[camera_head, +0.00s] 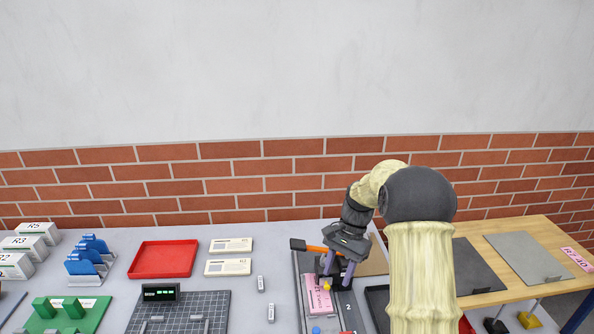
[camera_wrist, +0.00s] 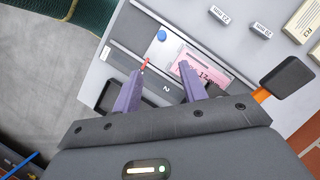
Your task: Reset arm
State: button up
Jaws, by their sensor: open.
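My gripper (camera_head: 335,284) is open over the grey board in the middle of the table, its two purple fingers pointing down. In the wrist view my gripper (camera_wrist: 160,68) has nothing between its fingers. A pink printed card (camera_head: 318,294) lies on the board just left of the fingers in the head view. It also shows beyond the fingertips in the wrist view (camera_wrist: 188,70), partly covered by one finger. Whether a finger touches the card I cannot tell. My arm hides part of the table on the right in the head view.
A black block on an orange handle (camera_head: 298,244) is behind my gripper. To the left are a red tray (camera_head: 163,259), a gridded dark mat (camera_head: 205,305), blue holders (camera_head: 88,252) and white boxes (camera_head: 40,232). A wooden table (camera_head: 524,229) with grey plates stands at right. A brick wall is behind.

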jog(key=s+r+n+t+h, duration=0.3)
jog(key=s+n, duration=0.6)
jog(key=s, duration=1)
jog(key=t, duration=0.2)
jog(key=shift+s+a+t, duration=0.15)
jog(key=shift+s+t, duration=0.25)
